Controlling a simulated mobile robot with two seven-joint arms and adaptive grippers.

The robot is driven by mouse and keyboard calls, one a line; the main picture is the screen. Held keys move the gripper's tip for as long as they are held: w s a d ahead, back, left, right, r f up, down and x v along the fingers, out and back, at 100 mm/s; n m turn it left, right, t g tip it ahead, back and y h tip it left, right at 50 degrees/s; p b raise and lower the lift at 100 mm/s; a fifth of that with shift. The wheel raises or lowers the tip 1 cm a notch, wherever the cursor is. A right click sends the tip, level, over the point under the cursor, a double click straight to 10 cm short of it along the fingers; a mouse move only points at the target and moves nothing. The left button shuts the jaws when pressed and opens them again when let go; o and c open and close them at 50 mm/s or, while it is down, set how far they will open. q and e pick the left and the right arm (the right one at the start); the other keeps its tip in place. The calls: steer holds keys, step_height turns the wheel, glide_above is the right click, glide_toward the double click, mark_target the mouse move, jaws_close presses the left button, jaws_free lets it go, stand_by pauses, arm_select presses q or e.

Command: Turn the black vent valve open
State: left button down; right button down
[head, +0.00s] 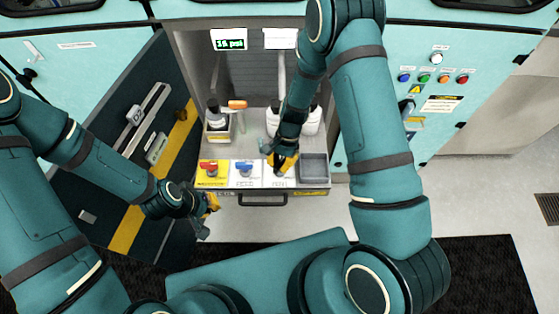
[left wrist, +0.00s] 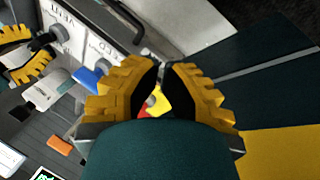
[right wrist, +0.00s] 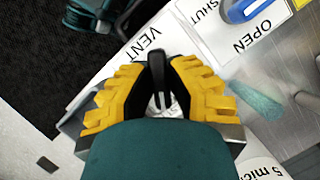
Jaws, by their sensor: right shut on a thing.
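The left wrist view also shows my right gripper (left wrist: 28,50) at the black valve; the handle's lower part is hidden.
The blue valve (head: 245,168) sits between the red and vent valves. A grey bin (head: 314,167) is right of the vent plate. A dark open door (head: 100,140) is at left.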

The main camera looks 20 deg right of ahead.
steer(key=n+h, duration=0.1)
steer(key=n, duration=0.2)
steer(key=n+g+h, duration=0.1)
steer(key=n, duration=0.2)
steer(key=shift+s+g, duration=0.1)
steer(key=shift+g, duration=0.2)
steer(key=shift+n, duration=0.4)
steer(key=c, duration=0.9)
jaws_free()
steer(key=shift+c, duration=0.2)
steer(key=v, duration=1.2)
steer(key=shift+a+f, duration=0.1)
